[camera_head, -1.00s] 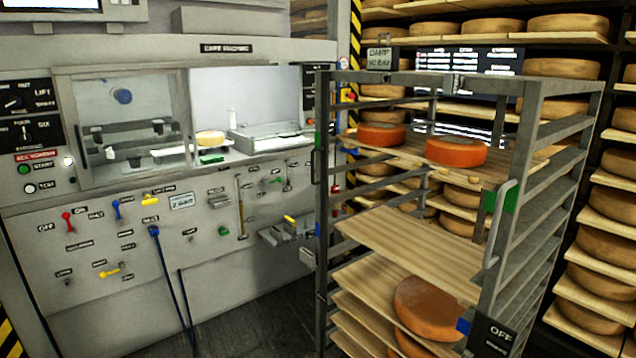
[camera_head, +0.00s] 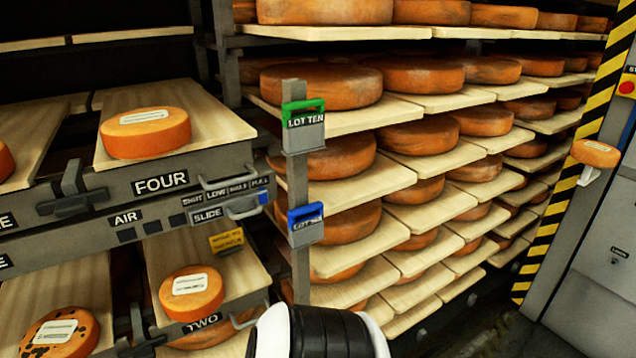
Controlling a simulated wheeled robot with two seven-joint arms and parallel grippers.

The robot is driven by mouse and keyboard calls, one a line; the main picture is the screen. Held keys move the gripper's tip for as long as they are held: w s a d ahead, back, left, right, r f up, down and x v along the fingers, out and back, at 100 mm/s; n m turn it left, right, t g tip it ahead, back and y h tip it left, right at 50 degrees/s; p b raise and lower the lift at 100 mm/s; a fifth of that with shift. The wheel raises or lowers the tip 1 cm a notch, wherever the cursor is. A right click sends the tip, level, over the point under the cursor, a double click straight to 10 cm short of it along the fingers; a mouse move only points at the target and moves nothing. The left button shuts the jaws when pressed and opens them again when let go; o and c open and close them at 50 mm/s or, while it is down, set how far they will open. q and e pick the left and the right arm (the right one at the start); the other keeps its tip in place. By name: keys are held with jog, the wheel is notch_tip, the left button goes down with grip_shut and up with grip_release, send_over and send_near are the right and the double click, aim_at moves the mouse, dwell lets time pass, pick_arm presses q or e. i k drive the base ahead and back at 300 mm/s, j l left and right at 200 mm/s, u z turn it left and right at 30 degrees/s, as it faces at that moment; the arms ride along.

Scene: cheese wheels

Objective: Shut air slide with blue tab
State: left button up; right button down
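The air slide (camera_head: 207,215), a grey bar labelled SLIDE, runs along the front of the unit marked FOUR and AIR. Its blue tab (camera_head: 264,197) is at the right end, below the FULL end of the scale (camera_head: 227,191) that reads SHUT, LOW, HALF, FULL. A grey looped handle (camera_head: 243,211) shows just below the slide. A black and white part of my own arm rises at the bottom middle, below and right of the slide. I cannot see either gripper.
A post (camera_head: 299,180) with a green LOT TEN tag (camera_head: 304,113) and a blue tag (camera_head: 306,216) stands just right of the slide. A yellow tag (camera_head: 226,241) hangs below. Shelves of cheese wheels fill the back.

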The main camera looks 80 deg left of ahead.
aim_at(229, 207)
jog(key=u, duration=3.2)
